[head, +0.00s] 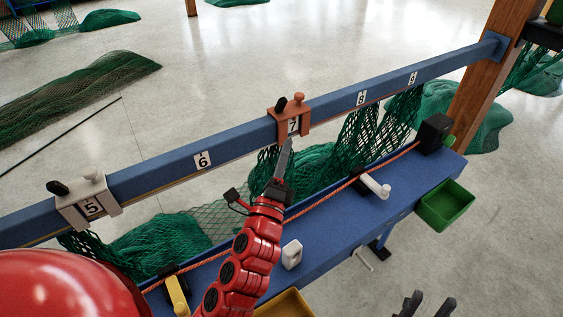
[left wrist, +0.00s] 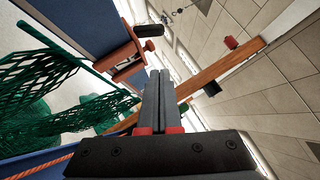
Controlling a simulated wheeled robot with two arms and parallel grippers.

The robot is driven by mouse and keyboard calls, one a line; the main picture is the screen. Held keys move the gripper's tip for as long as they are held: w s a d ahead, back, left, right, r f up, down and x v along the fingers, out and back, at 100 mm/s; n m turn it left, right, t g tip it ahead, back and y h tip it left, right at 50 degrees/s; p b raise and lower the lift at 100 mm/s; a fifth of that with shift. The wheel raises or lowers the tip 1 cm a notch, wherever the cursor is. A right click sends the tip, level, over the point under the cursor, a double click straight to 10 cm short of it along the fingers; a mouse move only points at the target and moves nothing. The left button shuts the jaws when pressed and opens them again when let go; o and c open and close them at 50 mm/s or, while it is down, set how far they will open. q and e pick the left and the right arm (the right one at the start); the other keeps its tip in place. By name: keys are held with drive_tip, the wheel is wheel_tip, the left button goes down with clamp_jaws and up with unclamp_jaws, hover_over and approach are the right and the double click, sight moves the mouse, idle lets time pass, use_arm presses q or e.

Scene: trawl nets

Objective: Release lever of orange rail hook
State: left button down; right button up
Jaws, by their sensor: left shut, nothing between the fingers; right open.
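The orange rail hook (head: 283,125), labelled 7, sits over the blue rail (head: 235,147). Its black lever (head: 281,103) stands up at the top left, beside an orange knob (head: 299,99). My left gripper (head: 287,147) is shut and empty, with its fingertips just below the hook's front face; contact cannot be told. In the left wrist view the shut fingers (left wrist: 159,78) point up past the orange hook (left wrist: 122,58), and the black lever (left wrist: 148,30) lies beyond the tips. My right gripper (head: 428,305) is open and empty at the bottom right, far from the hook.
A white hook (head: 84,205), labelled 5, sits left on the rail. Green netting (head: 375,125) hangs below the rail. A blue bench (head: 335,225) carries an orange rope, a white-handled tool (head: 376,186) and a black block (head: 434,133). A green bin (head: 447,205) stands right.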

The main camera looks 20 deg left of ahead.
sight(284, 116)
use_arm(q)
drive_tip(key=w+r+p, duration=0.1)
drive_tip(key=w, duration=0.1)
drive_tip(key=w+a+r+p, duration=0.1)
drive_tip(key=w+p, duration=0.1)
drive_tip(key=w+a+r+p, duration=0.1)
drive_tip(key=w, duration=0.1)
drive_tip(key=shift+w+r+p, duration=0.3)
drive_tip(key=shift+w+p, duration=0.05)
drive_tip(key=shift+w, duration=0.05)
drive_tip(key=shift+w+a+p, duration=0.3)
drive_tip(key=shift+a+p, duration=0.05)
drive_tip(key=shift+a, duration=0.15)
drive_tip(key=shift+w, duration=0.1)
drive_tip(key=shift+r, duration=0.1)
